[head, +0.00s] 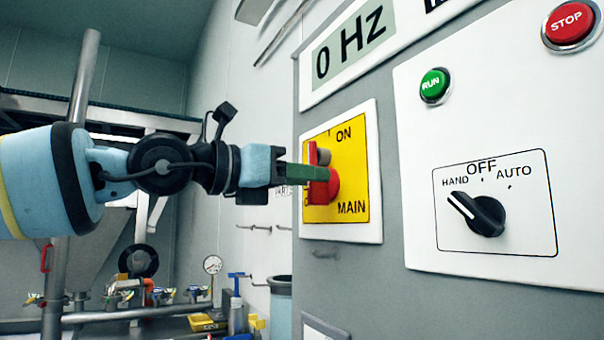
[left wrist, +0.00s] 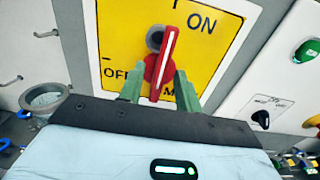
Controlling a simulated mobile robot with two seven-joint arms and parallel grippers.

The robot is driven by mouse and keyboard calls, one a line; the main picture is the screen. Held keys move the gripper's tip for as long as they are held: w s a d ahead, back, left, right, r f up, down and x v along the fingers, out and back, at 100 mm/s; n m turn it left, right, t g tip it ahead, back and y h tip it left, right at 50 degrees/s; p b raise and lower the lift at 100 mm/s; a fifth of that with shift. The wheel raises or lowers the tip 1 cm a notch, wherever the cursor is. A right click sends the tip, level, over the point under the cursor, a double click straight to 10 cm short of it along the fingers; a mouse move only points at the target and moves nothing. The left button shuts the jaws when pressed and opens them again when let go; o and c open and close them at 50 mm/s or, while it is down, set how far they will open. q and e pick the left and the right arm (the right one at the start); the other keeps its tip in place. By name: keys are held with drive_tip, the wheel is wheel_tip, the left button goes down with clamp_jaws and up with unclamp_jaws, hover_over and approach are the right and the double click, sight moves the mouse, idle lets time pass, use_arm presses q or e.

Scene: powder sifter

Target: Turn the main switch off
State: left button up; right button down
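The main switch is a red rotary handle (head: 334,184) on a yellow plate (head: 354,205) marked ON at the top and MAIN below. In the left wrist view the red handle (left wrist: 166,62) stands nearly upright, its upper end by the tick beside ON; OFF is at the left. My left gripper (head: 322,174) is at the switch. Its green fingers (left wrist: 160,76) stand on either side of the handle, apart from each other, with small gaps showing. In the head view the gripper hides part of the handle and the OFF mark. My right gripper is not in view.
The grey cabinet (head: 390,262) also carries a black selector (head: 482,215) pointing to HAND, a green RUN button (head: 433,85), a red STOP button (head: 569,24) and a display (head: 350,45) reading 0 Hz. Pipes and a gauge (head: 212,265) lie at the lower left.

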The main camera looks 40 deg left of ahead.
use_arm(q)
drive_tip(key=shift+c, duration=0.3)
clamp_jaws()
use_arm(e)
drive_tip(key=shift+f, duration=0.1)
use_arm(q)
drive_tip(key=n+b, duration=0.1)
drive_tip(key=n, duration=0.5)
drive_tip(key=n+b, duration=0.2)
drive_tip(key=n, duration=0.4)
drive_tip(key=n+b, duration=0.1)
drive_tip(key=n, duration=0.4)
drive_tip(key=shift+w+a+f+n, duration=0.15)
drive_tip(key=shift+a+f+n, duration=0.25)
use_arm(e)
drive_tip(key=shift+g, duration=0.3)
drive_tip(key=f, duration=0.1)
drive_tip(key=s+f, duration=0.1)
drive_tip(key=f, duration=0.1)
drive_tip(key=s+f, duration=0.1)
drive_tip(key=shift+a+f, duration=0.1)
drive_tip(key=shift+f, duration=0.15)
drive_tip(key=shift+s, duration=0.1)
